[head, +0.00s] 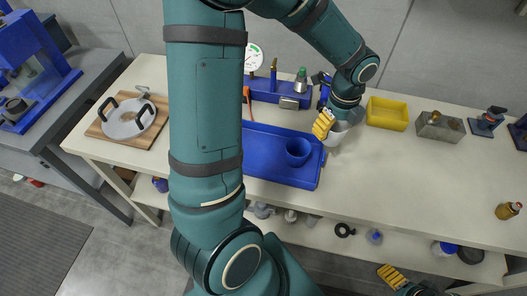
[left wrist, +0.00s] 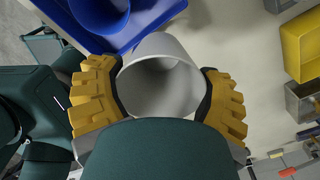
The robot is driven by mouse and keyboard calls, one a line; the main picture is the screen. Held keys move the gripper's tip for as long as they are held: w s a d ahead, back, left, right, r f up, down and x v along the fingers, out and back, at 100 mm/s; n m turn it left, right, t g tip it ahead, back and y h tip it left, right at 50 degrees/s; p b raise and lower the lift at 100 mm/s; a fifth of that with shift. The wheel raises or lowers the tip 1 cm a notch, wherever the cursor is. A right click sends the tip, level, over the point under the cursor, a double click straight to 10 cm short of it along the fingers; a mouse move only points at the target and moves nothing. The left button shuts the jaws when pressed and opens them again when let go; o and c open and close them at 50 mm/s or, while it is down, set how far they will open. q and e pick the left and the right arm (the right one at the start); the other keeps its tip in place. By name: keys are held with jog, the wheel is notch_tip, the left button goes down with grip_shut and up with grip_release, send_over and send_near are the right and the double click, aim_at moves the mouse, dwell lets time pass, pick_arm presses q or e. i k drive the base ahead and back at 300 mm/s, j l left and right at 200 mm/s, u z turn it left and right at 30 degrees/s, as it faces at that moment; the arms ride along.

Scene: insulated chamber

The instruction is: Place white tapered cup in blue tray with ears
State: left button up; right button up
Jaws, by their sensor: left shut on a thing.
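The white tapered cup (left wrist: 162,65) is between the yellow fingers of my left gripper (left wrist: 158,98), which is shut on it; its open mouth faces the wrist camera. In the head view my left gripper (head: 326,124) and the cup (head: 337,136) are just right of the blue tray (head: 270,178). I cannot tell whether the cup touches the table. The tray also shows in the left wrist view (left wrist: 143,25), beside the cup. My arm hides the tray's left part. My right gripper (head: 391,275) is low at the right; its fingers are too small to judge.
A blue cup (head: 298,152) stands in the tray's right part. Behind are a blue holder (head: 265,92) with tools, a yellow bin (head: 388,113) and a metal box (head: 440,127).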

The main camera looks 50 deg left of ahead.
aim_at(251, 150)
jog(key=k+j+z, duration=0.2)
jog(key=k+j, duration=0.15)
jog(key=j, duration=0.25)
jog(key=k+j+z, duration=0.2)
jog(key=k+j, duration=0.2)
jog(key=j, duration=0.1)
